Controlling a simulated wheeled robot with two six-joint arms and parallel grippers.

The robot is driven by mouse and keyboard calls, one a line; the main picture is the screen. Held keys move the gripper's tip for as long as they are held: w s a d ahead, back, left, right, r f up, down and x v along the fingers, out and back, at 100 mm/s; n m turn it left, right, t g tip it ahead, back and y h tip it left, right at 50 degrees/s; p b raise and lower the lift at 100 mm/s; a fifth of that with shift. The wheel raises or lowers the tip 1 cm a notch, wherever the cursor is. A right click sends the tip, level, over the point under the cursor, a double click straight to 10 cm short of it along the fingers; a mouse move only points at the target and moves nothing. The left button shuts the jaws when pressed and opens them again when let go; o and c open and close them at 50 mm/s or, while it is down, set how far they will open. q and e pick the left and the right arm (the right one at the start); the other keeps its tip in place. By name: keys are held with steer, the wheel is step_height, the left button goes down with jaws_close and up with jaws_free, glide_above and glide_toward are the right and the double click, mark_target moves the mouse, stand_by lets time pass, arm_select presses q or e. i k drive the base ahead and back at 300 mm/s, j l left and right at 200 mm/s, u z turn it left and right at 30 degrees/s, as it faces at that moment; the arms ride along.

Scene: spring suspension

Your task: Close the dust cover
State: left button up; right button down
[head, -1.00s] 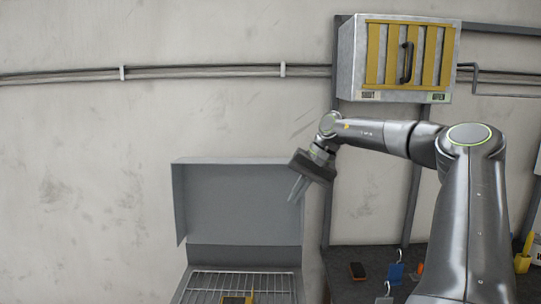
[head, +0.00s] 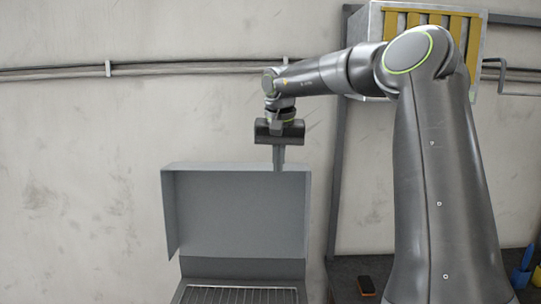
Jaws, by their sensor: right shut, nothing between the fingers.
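The grey dust cover (head: 225,215) stands open and upright at the back of a box with a wire rack (head: 235,295). Its inner face and a short left side flap show. My right gripper (head: 279,168) points straight down with its fingers shut and empty. The fingertips are at the cover's top edge, right of its middle. I cannot tell whether they touch it or lie just behind it. My left gripper is not in view.
A grey cabinet with yellow slats (head: 440,22) hangs on the wall, partly hidden by my right arm. A dark workbench (head: 345,268) with a small orange-and-black item (head: 366,285) and blue and yellow tools (head: 522,270) is at the right.

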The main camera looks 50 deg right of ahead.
mark_target(211, 210)
steer(key=i+l, duration=0.25)
steer(key=l, duration=0.15)
steer(key=i+l, duration=0.25)
steer(key=l, duration=0.2)
steer(key=i+l, duration=0.25)
steer(key=l, duration=0.15)
